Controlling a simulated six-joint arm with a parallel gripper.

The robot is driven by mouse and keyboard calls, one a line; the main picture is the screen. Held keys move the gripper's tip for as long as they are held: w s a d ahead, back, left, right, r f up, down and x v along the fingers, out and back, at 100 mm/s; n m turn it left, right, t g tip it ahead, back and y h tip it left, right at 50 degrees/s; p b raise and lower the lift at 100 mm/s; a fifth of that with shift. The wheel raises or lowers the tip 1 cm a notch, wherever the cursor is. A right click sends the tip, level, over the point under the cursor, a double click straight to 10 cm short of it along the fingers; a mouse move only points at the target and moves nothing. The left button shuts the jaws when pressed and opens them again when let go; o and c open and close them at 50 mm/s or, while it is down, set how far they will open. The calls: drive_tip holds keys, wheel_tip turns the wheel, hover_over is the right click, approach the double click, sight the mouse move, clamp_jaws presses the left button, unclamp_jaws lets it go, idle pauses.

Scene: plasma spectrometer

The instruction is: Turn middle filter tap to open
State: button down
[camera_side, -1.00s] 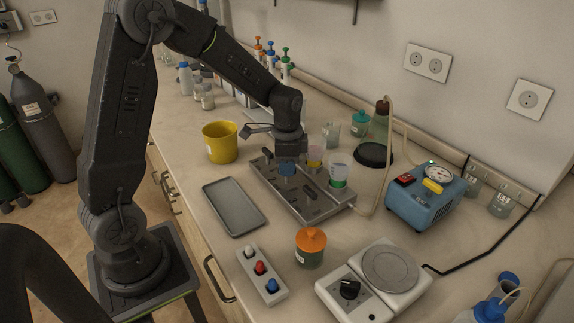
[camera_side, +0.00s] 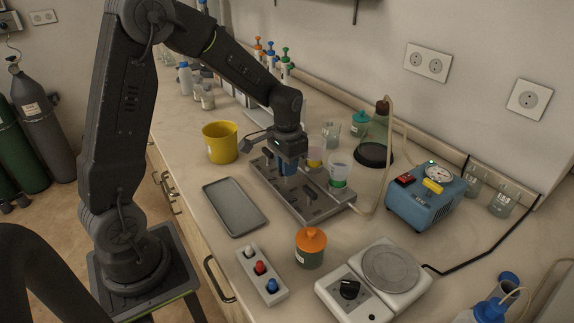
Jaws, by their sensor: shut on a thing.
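The grey metal filter manifold (camera_side: 325,207) lies in the middle of the bench, with slots along its top. My gripper (camera_side: 290,172) is low over its left-middle part, pointing down. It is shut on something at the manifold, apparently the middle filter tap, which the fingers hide. The tap's angle cannot be seen. A blue-banded filter cup (camera_side: 283,168) shows partly behind the fingers. A yellow-banded filter cup (camera_side: 315,158) and a green-banded one (camera_side: 338,172) stand on the manifold to the right of the gripper.
A yellow beaker (camera_side: 220,143) and a grey tray (camera_side: 234,207) are left of the manifold. An orange-lidded jar (camera_side: 310,248), hotplate (camera_side: 388,270) and switch box (camera_side: 262,273) are in front. A blue pump (camera_side: 428,197) and tubed flask (camera_side: 378,140) are right and behind.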

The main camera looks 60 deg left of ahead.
drive_tip(key=shift+r, duration=0.1)
drive_tip(key=c, duration=1.1)
unclamp_jaws()
wheel_tip(320, 180, up, 14)
drive_tip(key=shift+f, duration=0.15)
wheel_tip(320, 180, up, 8)
idle(0.8)
